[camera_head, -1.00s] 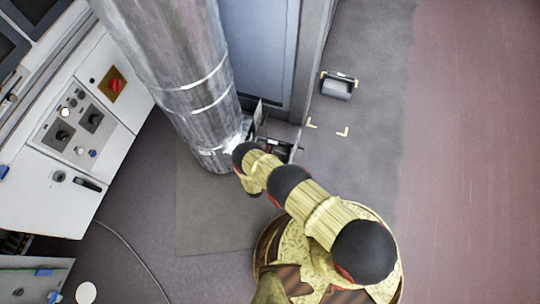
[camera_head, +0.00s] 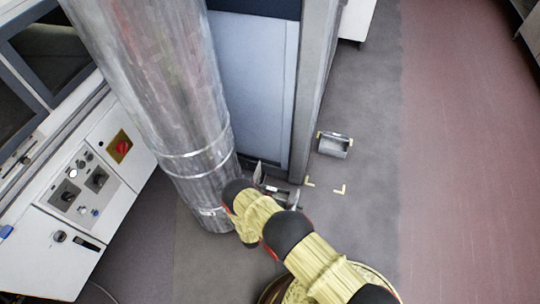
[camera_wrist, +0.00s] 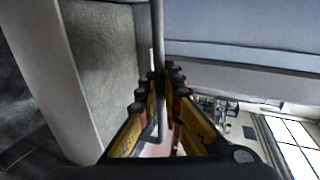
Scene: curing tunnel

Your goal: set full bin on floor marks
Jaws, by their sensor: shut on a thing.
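My gripper (camera_wrist: 160,95) is shut on a thin grey bar (camera_wrist: 158,35) that runs between its fingers. I cannot tell whether the bar belongs to a bin. In the head view, my gripper (camera_head: 276,190) is low beside the metal duct and the cabinet foot, partly hidden by my arm. A grey open bin (camera_head: 334,146) stands on the floor to the right of the cabinet, with yellow corner marks at its far side. Its contents are not clear. Nearer, two yellow floor marks (camera_head: 340,190) lie on bare floor, right of my gripper. No bin stands at these nearer marks.
A wide metal duct (camera_head: 170,110) stands left of my gripper. A cabinet with a blue-grey door (camera_head: 252,90) rises behind it. A white control panel (camera_head: 85,190) is at the left. Grey floor and a reddish floor strip (camera_head: 465,180) are clear on the right.

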